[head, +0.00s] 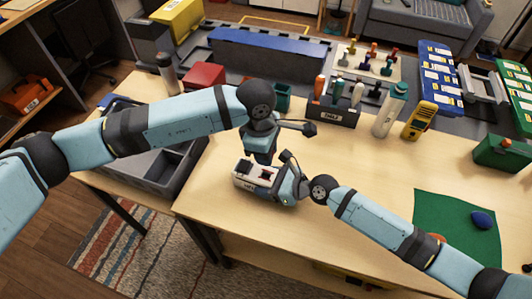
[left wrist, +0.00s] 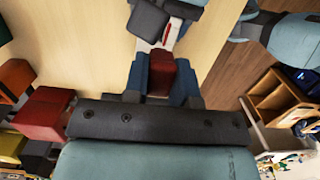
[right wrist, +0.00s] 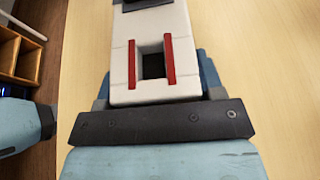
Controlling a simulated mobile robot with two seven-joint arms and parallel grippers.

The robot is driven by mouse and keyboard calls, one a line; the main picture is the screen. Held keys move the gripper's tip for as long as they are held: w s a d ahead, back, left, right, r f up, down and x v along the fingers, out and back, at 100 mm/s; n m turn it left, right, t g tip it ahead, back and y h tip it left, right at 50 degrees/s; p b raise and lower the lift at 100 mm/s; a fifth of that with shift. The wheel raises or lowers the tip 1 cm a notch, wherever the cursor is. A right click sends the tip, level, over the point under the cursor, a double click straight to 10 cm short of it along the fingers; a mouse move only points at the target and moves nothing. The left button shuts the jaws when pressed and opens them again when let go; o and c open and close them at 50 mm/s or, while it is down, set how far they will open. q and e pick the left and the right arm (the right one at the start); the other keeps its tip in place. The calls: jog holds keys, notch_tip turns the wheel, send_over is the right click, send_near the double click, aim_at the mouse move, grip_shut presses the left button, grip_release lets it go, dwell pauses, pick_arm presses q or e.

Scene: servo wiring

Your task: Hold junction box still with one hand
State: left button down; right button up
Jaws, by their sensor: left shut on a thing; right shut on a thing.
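The junction box is a white box (head: 243,178) lying on the wooden table near its front edge. In the right wrist view the white box (right wrist: 122,62) has a square dark opening between two red strips. My right gripper (head: 279,183) is shut on the box at its right end, with fingers along both sides. My left gripper (head: 262,156) is just above the box, shut on a dark red block (left wrist: 160,76). Past that block, part of the white box shows in the left wrist view. In the head view my grippers hide the block and much of the box top.
A grey bin (head: 148,172) stands at the left table edge. Behind are a tool caddy (head: 331,113), a yellow meter (head: 420,121) and a red box (head: 203,75). A green mat (head: 458,220) with a blue item (head: 482,219) lies at right. The table between box and mat is mostly clear.

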jog(key=o, duration=1.1)
jog(key=shift+o, duration=0.2)
jog(key=shift+d, duration=0.1)
jog(key=v, duration=1.2)
jog(key=shift+f, duration=0.1)
